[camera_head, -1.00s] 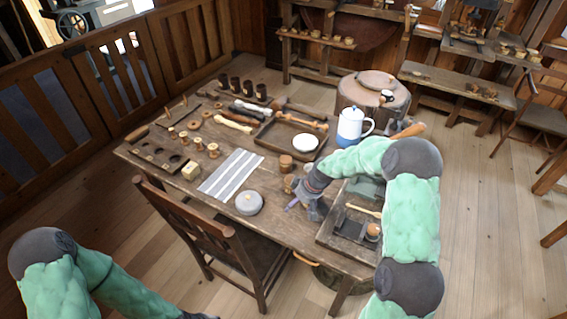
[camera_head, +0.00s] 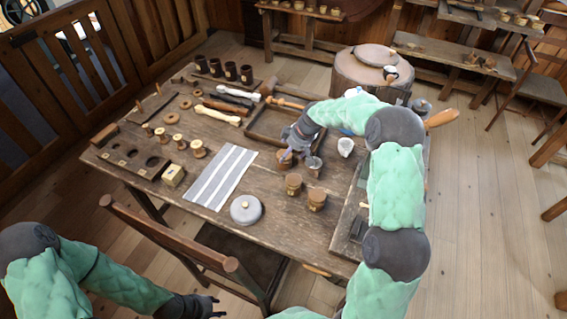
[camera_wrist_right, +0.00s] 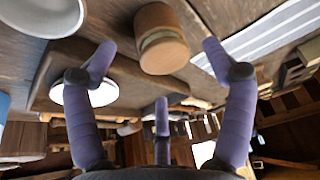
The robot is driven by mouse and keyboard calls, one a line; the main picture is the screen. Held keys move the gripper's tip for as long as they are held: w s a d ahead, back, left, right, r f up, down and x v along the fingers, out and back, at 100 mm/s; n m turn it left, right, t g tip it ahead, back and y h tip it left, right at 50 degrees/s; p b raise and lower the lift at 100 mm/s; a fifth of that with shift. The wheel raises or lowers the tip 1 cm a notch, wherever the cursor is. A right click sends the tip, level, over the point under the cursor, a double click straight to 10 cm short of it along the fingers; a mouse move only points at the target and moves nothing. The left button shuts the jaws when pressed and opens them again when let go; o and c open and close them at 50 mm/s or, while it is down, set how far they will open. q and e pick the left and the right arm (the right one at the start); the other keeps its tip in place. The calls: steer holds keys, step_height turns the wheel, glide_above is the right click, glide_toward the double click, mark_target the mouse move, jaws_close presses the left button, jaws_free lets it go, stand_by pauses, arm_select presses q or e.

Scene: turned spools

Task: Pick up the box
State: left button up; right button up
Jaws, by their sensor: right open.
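A small pale wooden box (camera_head: 173,175) sits on the table left of the striped cloth in the head view. Round lidded wooden containers (camera_head: 293,184) stand near the middle right; I cannot tell which thing the task calls the box. My right gripper (camera_head: 297,156) is open, at a wooden container (camera_head: 281,160) in front of the tray. In the right wrist view a round lidded wooden container (camera_wrist_right: 162,42) shows between the spread fingers, with no clear contact. My left gripper (camera_head: 212,306) is low by the chair, empty, its fingers apart.
A grey cup (camera_head: 314,167) stands close beside my right gripper. A second lidded container (camera_head: 317,200), a round grey lidded pot (camera_head: 245,209) and the striped cloth (camera_head: 222,177) are nearby. The chair (camera_head: 190,245) stands at the front edge. My right arm hides the table's right part.

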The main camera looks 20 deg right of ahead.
mark_target(284, 162)
steer(key=shift+b+x, duration=1.2)
steer(key=shift+x, duration=1.9)
steer(key=shift+r, duration=0.1)
steer(key=shift+c, duration=0.3)
steer(key=shift+a, duration=0.1)
steer(key=c, duration=1.2)
